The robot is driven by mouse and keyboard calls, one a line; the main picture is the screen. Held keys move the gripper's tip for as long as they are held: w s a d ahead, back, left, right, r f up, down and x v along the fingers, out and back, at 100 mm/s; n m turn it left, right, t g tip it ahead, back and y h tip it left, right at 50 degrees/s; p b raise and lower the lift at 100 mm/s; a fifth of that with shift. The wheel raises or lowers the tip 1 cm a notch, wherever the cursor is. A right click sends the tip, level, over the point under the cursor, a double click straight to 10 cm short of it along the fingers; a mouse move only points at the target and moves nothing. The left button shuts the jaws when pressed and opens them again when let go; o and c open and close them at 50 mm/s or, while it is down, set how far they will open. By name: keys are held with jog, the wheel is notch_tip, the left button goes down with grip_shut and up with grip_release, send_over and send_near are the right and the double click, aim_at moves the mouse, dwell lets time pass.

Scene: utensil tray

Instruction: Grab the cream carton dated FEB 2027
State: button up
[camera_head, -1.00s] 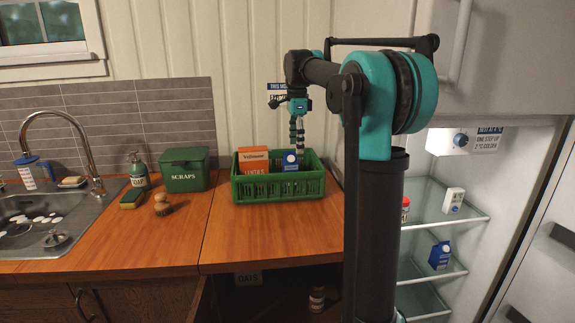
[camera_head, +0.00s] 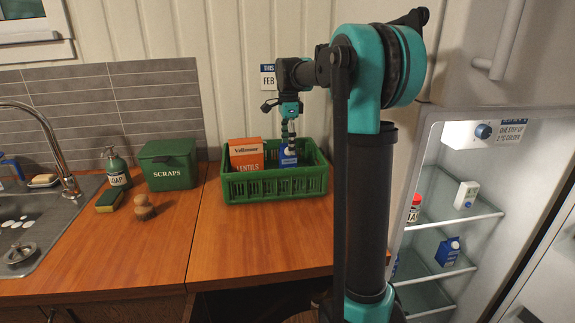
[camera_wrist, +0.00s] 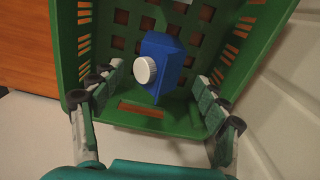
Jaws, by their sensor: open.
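A blue carton (camera_head: 288,160) stands in the right part of the green crate (camera_head: 275,188) on the wooden counter. In the wrist view the carton (camera_wrist: 168,62) shows its blue top and white cap; no date can be read. My gripper (camera_head: 288,143) is over the carton, pointing down into the crate. In the wrist view the open gripper (camera_wrist: 158,88) has one finger on each side of the carton, with gaps between. Another blue carton (camera_head: 447,252) stands on a shelf of the open fridge; its date is too small to read.
An orange lentils box (camera_head: 246,155) stands in the crate left of the carton. A green scraps bin (camera_head: 168,165), soap bottle (camera_head: 117,168), sponge and brush are further left. A white carton (camera_head: 466,195) and red-lidded jar (camera_head: 414,208) are in the fridge. A wall sign (camera_head: 267,77) shows "FEB".

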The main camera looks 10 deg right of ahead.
aim_at(288, 167)
notch_tip(288, 167, down, 9)
jog(key=shift+a+f, duration=0.15)
dwell(0.4)
jog(key=shift+c, duration=0.5)
jog(key=c, duration=1.5)
